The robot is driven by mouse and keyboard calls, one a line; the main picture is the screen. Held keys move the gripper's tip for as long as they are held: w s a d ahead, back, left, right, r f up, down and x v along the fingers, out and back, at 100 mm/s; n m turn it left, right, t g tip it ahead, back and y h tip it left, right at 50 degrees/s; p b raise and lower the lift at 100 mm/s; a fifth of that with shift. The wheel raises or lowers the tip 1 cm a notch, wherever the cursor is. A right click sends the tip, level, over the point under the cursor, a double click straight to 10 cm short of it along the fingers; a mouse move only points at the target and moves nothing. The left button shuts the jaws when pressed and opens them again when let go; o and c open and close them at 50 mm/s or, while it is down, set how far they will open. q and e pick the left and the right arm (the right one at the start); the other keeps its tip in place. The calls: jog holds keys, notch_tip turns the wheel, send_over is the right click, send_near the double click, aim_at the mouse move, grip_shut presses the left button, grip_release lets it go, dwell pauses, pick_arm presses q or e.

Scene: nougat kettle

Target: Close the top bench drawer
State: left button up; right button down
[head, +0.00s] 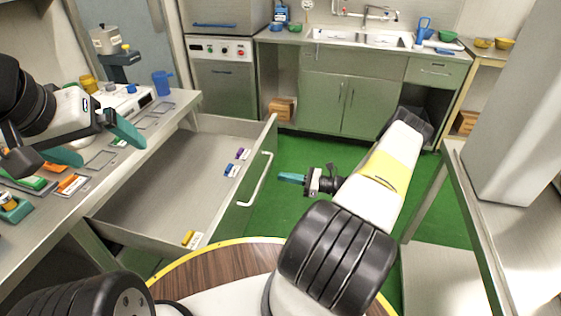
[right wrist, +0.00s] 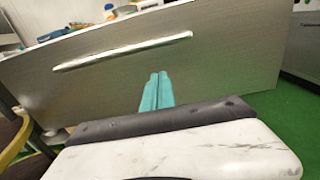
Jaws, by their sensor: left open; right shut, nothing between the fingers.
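The top bench drawer (head: 165,185) is pulled far out from under the bench at the left in the head view. Its green front carries a pale bar handle (head: 256,180). In the right wrist view the drawer front (right wrist: 210,75) fills the middle, with the handle (right wrist: 125,51) across its upper part. My right gripper (head: 281,177) is shut and empty, a little to the right of the handle in the head view. Its teal fingers (right wrist: 156,92) point at the drawer front below the handle; contact cannot be told. My left gripper (head: 95,143) is open above the bench top, left of the drawer.
Small yellow (head: 188,238), blue (head: 231,170) and purple (head: 242,153) items lie inside the drawer near its front. The bench top (head: 185,98) holds a blue mug (head: 161,83), trays and labelled items. Green floor (head: 300,150) is clear beyond the drawer. A side table (head: 470,220) stands at the right.

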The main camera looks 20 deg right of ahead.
aim_at(259, 172)
jog(key=x, duration=0.7)
jog(key=shift+w+a, duration=0.1)
jog(key=shift+a, duration=0.1)
jog(key=shift+w+a, duration=0.1)
